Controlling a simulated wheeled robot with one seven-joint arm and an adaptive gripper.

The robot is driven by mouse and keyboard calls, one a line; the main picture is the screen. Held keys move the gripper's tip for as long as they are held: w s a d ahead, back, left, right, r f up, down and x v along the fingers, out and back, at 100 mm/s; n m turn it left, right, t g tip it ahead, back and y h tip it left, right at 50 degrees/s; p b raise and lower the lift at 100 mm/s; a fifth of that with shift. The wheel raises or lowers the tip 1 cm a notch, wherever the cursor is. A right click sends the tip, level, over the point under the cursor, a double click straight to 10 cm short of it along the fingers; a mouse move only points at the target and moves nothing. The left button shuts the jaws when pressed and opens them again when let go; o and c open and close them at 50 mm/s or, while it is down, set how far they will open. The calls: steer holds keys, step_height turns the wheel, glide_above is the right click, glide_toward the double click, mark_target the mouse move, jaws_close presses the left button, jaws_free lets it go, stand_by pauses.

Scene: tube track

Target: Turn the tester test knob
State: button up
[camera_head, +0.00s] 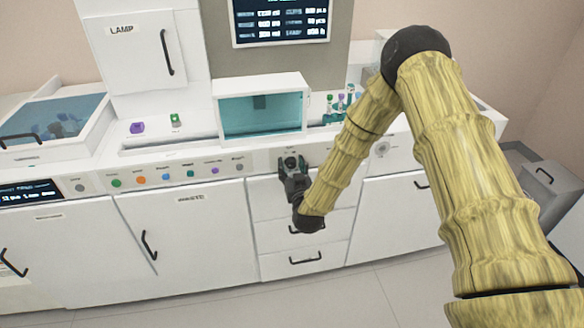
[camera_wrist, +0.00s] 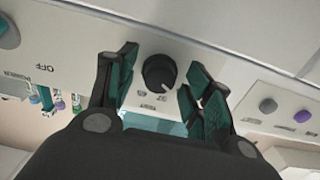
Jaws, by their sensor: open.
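The test knob (camera_wrist: 160,72) is a round black dial with a light pointer mark, set on the white front panel. In the wrist view it sits between the two open fingers of my gripper (camera_wrist: 158,85), with a gap on each side. Small lettering shows beside it, too small to read for certain. In the head view my gripper (camera_head: 292,170) is at the panel below the teal-fronted box, and the knob (camera_head: 291,162) shows as a dark round shape between the fingers. I cannot tell how deep the fingers reach around it.
A row of coloured buttons (camera_head: 165,178) runs along the panel to the left. A second dial (camera_head: 382,149) is to the right. The teal-windowed box (camera_head: 262,110) stands above, with coloured tubes (camera_head: 340,106) beside it. Drawers (camera_head: 303,258) are below.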

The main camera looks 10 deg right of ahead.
steer(key=c, duration=0.9)
steer(key=shift+f+m+b, duration=0.1)
steer(key=shift+m+b, duration=0.2)
steer(key=m+b, duration=0.2)
steer(key=m, duration=0.1)
steer(key=shift+m+b, duration=1.5)
steer(key=shift+m, duration=0.6)
steer(key=o, duration=0.9)
